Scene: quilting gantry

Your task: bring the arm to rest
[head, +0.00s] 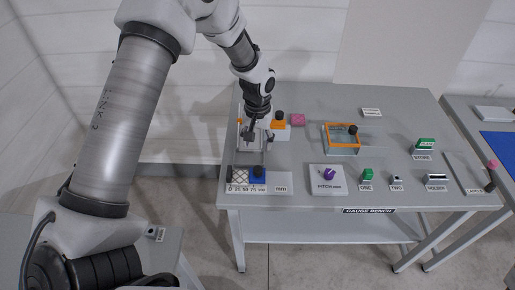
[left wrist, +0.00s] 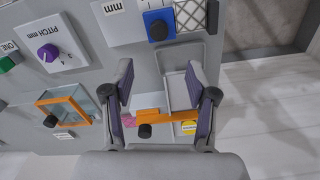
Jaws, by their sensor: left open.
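My left gripper (head: 254,136) hangs over the left end of the grey gauge bench (head: 305,100), pointing down. In the left wrist view its two fingers (left wrist: 158,78) stand wide apart with nothing held between them. Beyond them is a pale rectangular frame or tray (left wrist: 176,88) on the bench. An orange bar (left wrist: 168,116) with a black knob (left wrist: 145,131) shows near the finger bases in that view. I cannot tell whether a finger touches the frame. My right gripper is in neither view.
A blue block (head: 258,180) with a black knob sits at the bench's front left, beside a scale strip. The back right is mostly clear.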

